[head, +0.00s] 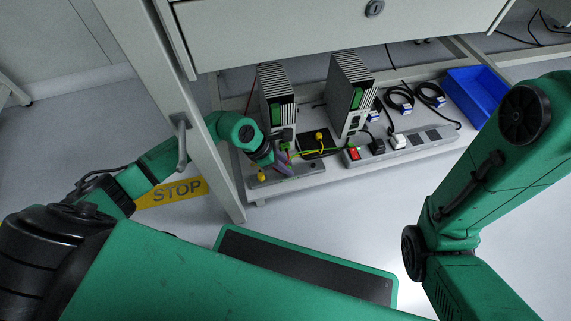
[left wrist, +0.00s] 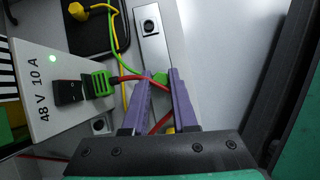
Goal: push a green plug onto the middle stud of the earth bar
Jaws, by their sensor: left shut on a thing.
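The earth bar is a pale metal bar (left wrist: 152,47) in the left wrist view, running under my fingers. One bare dark stud (left wrist: 149,27) shows near its far end. My left gripper (left wrist: 161,76) has purple fingers shut on a green plug (left wrist: 160,79), over the bar. The fingers hide most of the plug and the middle of the bar, so I cannot tell whether plug and stud touch. A bit of yellow (left wrist: 170,129) shows between the fingers. In the head view my left gripper (head: 284,168) is low over the bar (head: 312,169). My right gripper is not in view.
A supply marked 48 V 10 A (left wrist: 45,90) holds a green connector (left wrist: 101,85) beside my fingers. A yellow plug (head: 319,135) lies on a black mat. A power strip (head: 430,138) and blue bin (head: 477,93) are right. A table leg (head: 212,165) stands beside my left arm.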

